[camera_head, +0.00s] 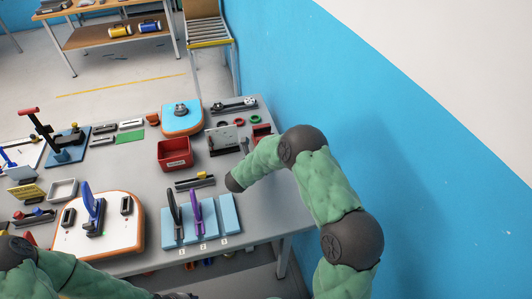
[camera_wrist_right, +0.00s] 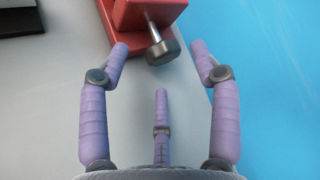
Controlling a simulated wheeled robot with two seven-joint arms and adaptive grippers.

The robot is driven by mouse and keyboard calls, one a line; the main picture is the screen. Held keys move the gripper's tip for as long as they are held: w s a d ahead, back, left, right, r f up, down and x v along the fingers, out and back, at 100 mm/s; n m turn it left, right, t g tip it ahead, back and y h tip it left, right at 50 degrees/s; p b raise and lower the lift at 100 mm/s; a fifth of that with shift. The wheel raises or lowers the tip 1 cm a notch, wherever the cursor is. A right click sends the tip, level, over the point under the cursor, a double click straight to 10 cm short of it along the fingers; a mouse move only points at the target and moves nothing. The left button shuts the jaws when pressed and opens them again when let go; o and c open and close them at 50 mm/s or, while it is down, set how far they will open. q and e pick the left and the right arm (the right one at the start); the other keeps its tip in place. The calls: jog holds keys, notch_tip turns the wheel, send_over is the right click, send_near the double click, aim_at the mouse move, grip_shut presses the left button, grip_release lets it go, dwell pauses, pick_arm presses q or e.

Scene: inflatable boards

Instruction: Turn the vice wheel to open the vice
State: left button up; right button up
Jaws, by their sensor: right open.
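The red vice (camera_wrist_right: 140,18) is at the top of the right wrist view. Its wheel, a dark round knob (camera_wrist_right: 163,52) on a short metal shaft, points toward my gripper. My right gripper (camera_wrist_right: 159,49) has its purple fingers spread open, two at the sides and one below. The knob lies between the two side fingertips, with visible gaps on both sides; I see no touch. In the head view the vice (camera_head: 262,131) is a small red block at the table's right edge, partly behind my right arm. The right fingers do not show there. My left arm is at lower left, its fingers out of view.
The grey table (camera_head: 145,172) holds a red bin (camera_head: 174,153), a blue-topped board (camera_head: 182,119), a white-and-orange board (camera_head: 98,228) and blue plates with upright levers (camera_head: 201,222). A blue wall (camera_head: 410,150) stands close along the right side.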

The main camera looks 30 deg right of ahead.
jog(key=shift+v, duration=2.1)
jog(key=shift+c, duration=1.3)
jog(key=s+d+y, duration=0.1)
jog(key=d+f+m+g+y+b, duration=0.1)
jog(key=d, duration=0.1)
jog(key=s+d+f+m+y+b, duration=0.1)
jog(key=d, duration=0.1)
jog(key=shift+s+g+y, duration=0.3)
jog(key=shift+s, duration=0.05)
jog(key=shift+s+d+r+m+y+b, duration=0.2)
jog(key=shift+r+m+y+b, duration=0.2)
jog(key=shift+y, duration=0.2)
jog(key=shift+s+d+r+m+y+b, duration=0.2)
jog(key=shift+s+m+y+b, duration=0.1)
jog(key=shift+m+y, duration=0.25)
notch_tip(320, 180, up, 5)
jog(key=m+t+y+b, duration=0.1)
jog(key=t+y, duration=0.2)
jog(key=b+x, duration=0.1)
jog(key=x, duration=0.4)
jog(key=b+x, duration=0.2)
jog(key=x, duration=0.3)
jog(key=shift+d+f+b, duration=0.1)
jog(key=shift+f+b, duration=0.2)
jog(key=shift+f, duration=0.15)
